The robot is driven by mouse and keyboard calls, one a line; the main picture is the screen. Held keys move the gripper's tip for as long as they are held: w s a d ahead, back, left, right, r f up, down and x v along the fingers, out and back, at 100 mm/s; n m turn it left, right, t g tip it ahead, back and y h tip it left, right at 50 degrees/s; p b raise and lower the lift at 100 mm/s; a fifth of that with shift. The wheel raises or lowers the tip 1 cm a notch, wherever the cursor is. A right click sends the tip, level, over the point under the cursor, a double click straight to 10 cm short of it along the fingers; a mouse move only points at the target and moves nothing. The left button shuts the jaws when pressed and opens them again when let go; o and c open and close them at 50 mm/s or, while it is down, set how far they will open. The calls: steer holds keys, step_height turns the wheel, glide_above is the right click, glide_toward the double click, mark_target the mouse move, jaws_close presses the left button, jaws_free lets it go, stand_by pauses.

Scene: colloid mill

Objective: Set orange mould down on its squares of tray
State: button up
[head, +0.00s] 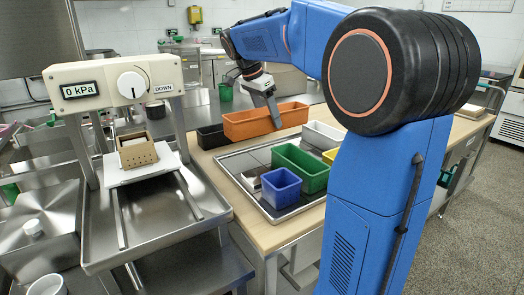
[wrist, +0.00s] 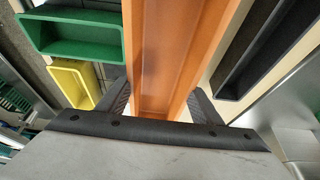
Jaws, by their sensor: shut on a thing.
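The orange mould (head: 262,124) is a long open trough. My gripper (head: 266,88) is shut on it, with its fingers on both sides of the trough in the wrist view (wrist: 160,104), where the orange mould (wrist: 172,50) runs away from me. The mould is level and shows at the back edge of the tray (head: 235,162). I cannot tell how high it is above the surface. The tray is dark with a metal rim, and its back left part is bare. The squares under the mould are hidden.
A green mould (head: 300,165), a blue mould (head: 281,188), a white mould (head: 322,135) and a yellow mould (head: 330,156) stand on the tray. A small metal block (head: 253,178) lies left of the blue one. A black mould (head: 211,137) is behind left. A press (head: 130,85) stands left.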

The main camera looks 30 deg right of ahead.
steer(key=shift+d+f, duration=0.1)
steer(key=shift+f, duration=4.65)
steer(key=shift+f, duration=0.1)
steer(key=o, duration=1.3)
steer(key=v, duration=1.2)
